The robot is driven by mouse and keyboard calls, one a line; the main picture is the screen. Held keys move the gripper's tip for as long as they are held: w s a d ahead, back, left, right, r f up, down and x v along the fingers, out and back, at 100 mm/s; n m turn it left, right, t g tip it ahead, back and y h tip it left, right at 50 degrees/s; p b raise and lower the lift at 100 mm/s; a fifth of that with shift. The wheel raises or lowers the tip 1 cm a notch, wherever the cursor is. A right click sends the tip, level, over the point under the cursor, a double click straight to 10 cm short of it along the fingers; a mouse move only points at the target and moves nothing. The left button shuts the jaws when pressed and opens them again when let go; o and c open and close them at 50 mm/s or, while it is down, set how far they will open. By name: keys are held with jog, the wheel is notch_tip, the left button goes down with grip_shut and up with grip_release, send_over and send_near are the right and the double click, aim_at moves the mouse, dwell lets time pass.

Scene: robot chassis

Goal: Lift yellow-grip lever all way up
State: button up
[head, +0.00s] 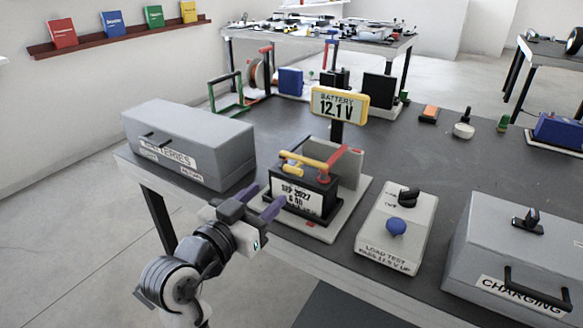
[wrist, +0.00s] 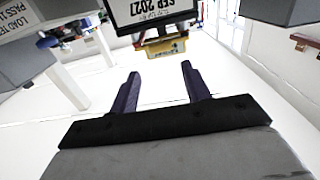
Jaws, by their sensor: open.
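The yellow-grip lever (head: 303,161) lies nearly level across the top of a black battery (head: 312,196) labelled "SEP 2027", beside a red clamp-like part (head: 335,163). The battery sits in a grey holder on the front part of the bench. My gripper (head: 262,201) is open and empty, its purple fingers in front and to the left of the battery, apart from the lever. In the wrist view my fingers (wrist: 160,70) point toward the battery (wrist: 150,12), which appears upside down. A yellow shape (wrist: 166,48) shows just past it; I cannot tell whether it is the lever or the sign.
A grey batteries box (head: 190,140) stands left. A yellow-framed "12.1 V" sign (head: 339,105) rises behind the battery. A load tester (head: 398,235) with a blue knob and a grey charging box (head: 520,250) stand right. The floor left of the bench is clear.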

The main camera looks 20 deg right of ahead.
aim_at(291, 171)
jog(key=p+x, duration=0.1)
jog(key=x, duration=1.2)
jog(key=shift+p, duration=0.35)
